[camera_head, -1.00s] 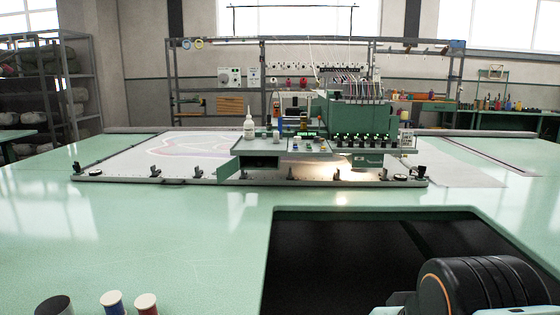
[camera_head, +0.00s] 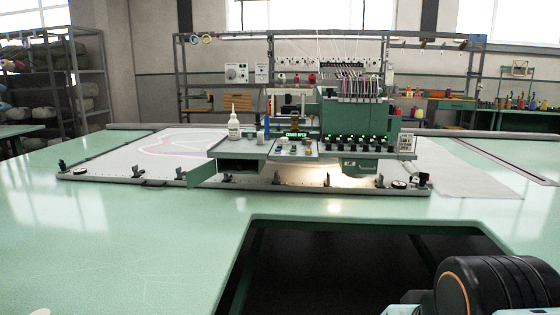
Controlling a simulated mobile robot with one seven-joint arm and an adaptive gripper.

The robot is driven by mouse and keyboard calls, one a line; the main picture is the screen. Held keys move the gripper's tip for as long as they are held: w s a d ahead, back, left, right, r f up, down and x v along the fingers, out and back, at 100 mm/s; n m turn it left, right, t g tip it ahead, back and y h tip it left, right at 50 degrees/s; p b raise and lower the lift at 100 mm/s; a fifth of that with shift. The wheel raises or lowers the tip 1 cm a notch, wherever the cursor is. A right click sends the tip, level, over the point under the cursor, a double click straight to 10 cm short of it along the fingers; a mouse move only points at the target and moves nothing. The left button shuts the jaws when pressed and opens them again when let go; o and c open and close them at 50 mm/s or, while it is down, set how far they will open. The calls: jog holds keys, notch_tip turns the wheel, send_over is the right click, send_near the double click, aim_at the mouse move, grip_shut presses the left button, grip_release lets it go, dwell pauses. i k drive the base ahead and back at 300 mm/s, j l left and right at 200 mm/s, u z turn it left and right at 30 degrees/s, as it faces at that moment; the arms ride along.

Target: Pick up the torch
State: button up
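I cannot make out a torch for certain; any torch here is too small to tell from the other items. The green tufting machine (camera_head: 345,118) stands on the far part of the pale green table. Its front shelf (camera_head: 237,148) carries a white bottle with a pointed nozzle (camera_head: 233,125) and several small coloured items (camera_head: 288,145), too small to name. My gripper is not in view; only a black, rounded part of my arm with an orange ring shows at the lower right.
A large dark opening (camera_head: 350,265) cuts into the table in front of me. A flat frame with clamps (camera_head: 120,172) lies under the machine. The pale green table (camera_head: 110,235) is clear at the left. Shelving (camera_head: 75,75) stands behind.

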aim_at(243, 163)
jog(key=i+l, duration=0.2)
jog(key=i, duration=0.3)
jog(key=i+l, duration=0.2)
jog(key=i, duration=0.3)
jog(key=i+j, duration=0.2)
jog(key=i, duration=0.3)
jog(key=i+j+u, duration=0.1)
jog(key=i, duration=0.35)
jog(key=j, duration=0.1)
